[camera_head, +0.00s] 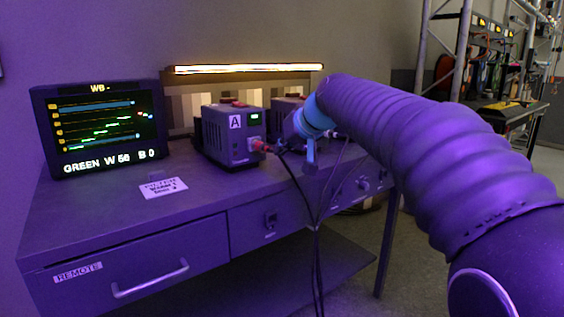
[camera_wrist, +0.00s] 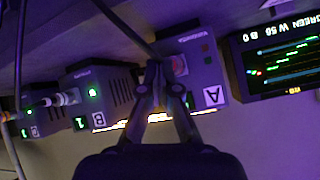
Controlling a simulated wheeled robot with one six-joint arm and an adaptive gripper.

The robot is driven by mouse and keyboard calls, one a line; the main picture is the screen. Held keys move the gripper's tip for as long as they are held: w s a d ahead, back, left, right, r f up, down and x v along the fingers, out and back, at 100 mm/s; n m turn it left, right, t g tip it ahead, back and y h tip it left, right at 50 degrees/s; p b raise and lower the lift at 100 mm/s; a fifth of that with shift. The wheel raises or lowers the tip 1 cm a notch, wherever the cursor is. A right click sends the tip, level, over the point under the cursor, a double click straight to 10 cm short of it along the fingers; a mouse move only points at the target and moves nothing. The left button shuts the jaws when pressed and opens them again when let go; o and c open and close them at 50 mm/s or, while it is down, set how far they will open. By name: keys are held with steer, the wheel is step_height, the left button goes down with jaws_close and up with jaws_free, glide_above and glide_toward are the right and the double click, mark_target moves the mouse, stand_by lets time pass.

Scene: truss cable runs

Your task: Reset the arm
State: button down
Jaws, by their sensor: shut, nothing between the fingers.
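My arm reaches in from the right in the head view and ends at my gripper (camera_head: 310,165), above the front of the bench. In the wrist view, my gripper (camera_wrist: 158,70) has its fingers together, with nothing between them. Box A (camera_head: 222,145) stands on the bench to the left of the gripper, with a red plug (camera_head: 262,146) and cable at its front. Box A (camera_wrist: 212,85) shows upside down in the wrist view, beside the fingertips. Box B (camera_wrist: 85,85) is on their other side. In the head view, my wrist partly hides a second box (camera_head: 285,105).
A monitor (camera_head: 100,128) reading "GREEN W 56 B 0" stands at the bench's left, near a paper card (camera_head: 163,188). Dark cables (camera_head: 316,240) hang down the bench front. A drawer marked REMOTE (camera_head: 130,280) is shut. A truss frame (camera_head: 465,50) stands at the right.

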steer(key=s+d+f+m+g+h, duration=0.1)
steer(key=s+d+f, duration=0.4)
steer(key=s, duration=0.7)
steer(key=s+d+f+m+g+h+p, duration=0.1)
steer(key=s+d+f+h, duration=0.2)
steer(key=s+f, duration=0.6)
steer(key=s+d+f+m+g+h, duration=0.1)
steer(key=s+d+f, duration=0.7)
steer(key=s, duration=0.7)
steer(key=shift+s+h, duration=0.15)
steer(key=shift+h, duration=0.25)
